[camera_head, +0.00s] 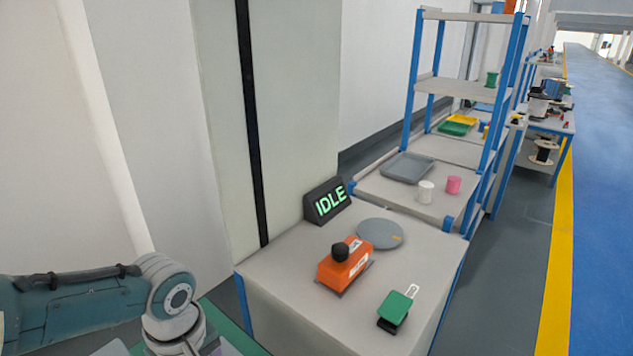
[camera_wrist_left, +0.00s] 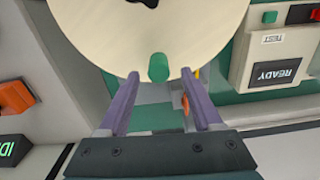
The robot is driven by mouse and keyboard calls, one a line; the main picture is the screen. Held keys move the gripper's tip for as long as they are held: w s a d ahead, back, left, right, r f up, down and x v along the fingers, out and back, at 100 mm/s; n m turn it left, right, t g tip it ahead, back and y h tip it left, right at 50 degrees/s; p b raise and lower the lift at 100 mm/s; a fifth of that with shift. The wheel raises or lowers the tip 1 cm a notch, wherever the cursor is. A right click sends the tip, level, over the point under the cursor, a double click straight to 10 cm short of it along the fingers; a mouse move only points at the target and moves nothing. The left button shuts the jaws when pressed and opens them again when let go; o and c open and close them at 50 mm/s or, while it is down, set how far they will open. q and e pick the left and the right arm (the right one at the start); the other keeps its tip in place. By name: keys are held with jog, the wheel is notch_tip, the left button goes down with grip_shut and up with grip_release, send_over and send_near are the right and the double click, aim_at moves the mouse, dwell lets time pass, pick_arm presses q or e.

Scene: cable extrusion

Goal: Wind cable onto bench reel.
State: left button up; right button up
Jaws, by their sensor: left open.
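In the left wrist view, a large cream disc (camera_wrist_left: 160,30), seemingly a reel flange, fills the top, with a dark hub at its upper edge. A green rounded knob (camera_wrist_left: 158,68) sits at the disc's lower rim. My left gripper (camera_wrist_left: 160,76) is open, its two purple fingers on either side of the knob in the picture; whether they touch it I cannot tell. A small orange piece (camera_wrist_left: 185,106) shows beside the right-hand finger. No cable can be made out clearly. My left arm enters the head view from the left, its gripper out of frame. My right gripper is not seen.
A panel reading READY (camera_wrist_left: 277,72) stands right of the disc. Blue-framed shelves (camera_head: 412,60) stand behind.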

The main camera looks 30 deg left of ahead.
pick_arm(q)
notch_tip(320, 180, up, 6)
jog(key=shift+f+p, duration=0.25)
jog(key=shift+p, duration=0.8)
jog(key=shift+r, duration=0.55)
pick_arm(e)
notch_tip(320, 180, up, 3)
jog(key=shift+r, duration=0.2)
